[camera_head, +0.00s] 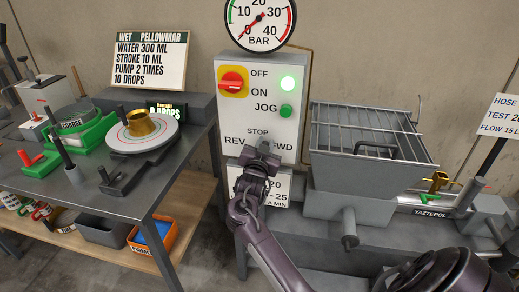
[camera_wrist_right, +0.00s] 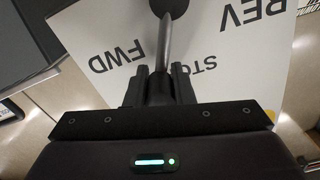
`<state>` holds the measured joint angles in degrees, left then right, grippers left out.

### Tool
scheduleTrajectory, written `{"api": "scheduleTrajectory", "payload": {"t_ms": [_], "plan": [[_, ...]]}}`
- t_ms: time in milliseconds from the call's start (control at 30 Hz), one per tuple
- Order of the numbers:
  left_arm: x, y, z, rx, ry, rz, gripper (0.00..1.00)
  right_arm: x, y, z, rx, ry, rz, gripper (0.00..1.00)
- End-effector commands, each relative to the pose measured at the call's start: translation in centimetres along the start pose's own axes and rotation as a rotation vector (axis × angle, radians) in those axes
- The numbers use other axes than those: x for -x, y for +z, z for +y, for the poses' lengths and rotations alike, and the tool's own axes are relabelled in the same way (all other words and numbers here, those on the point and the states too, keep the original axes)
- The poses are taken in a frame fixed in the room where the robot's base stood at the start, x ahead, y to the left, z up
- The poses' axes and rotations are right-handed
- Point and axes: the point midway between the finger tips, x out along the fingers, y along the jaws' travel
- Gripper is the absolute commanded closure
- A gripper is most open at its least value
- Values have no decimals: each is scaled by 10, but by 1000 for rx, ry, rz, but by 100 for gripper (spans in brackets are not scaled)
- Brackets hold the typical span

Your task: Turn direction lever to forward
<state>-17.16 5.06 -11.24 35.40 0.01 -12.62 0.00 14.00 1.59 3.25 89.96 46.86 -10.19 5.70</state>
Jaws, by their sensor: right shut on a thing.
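The direction lever is a thin grey rod (camera_wrist_right: 165,45) with a dark round part (camera_wrist_right: 170,5) at the top edge of the right wrist view. My right gripper (camera_wrist_right: 160,88) is shut on its near end. In that view the rod passes between the FWD and STOP labels, with REV at upper right. In the head view my right gripper (camera_head: 262,152) is in front of the lower control panel (camera_head: 232,118), under the STOP label and between REV and FWD, and hides most of the lever. My left gripper is not in view.
A grey hopper with a wire grate (camera_head: 365,125) stands close on the right. A work table (camera_head: 165,180) is on the left.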

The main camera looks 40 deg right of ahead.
Motion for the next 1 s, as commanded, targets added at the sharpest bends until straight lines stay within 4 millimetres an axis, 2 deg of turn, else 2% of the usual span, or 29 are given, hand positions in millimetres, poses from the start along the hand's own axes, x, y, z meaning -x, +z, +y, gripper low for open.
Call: {"api": "scheduleTrajectory", "payload": {"t_ms": [200,833,867,1000], "plan": [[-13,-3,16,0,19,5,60,0,4,8,-105,2,-1,100],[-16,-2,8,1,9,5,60,0,4,12,-163,3,-2,100],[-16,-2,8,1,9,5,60,0,4,12,-163,3,-2,77],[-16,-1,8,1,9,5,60,0,4,12,-162,2,-1,59]]}}
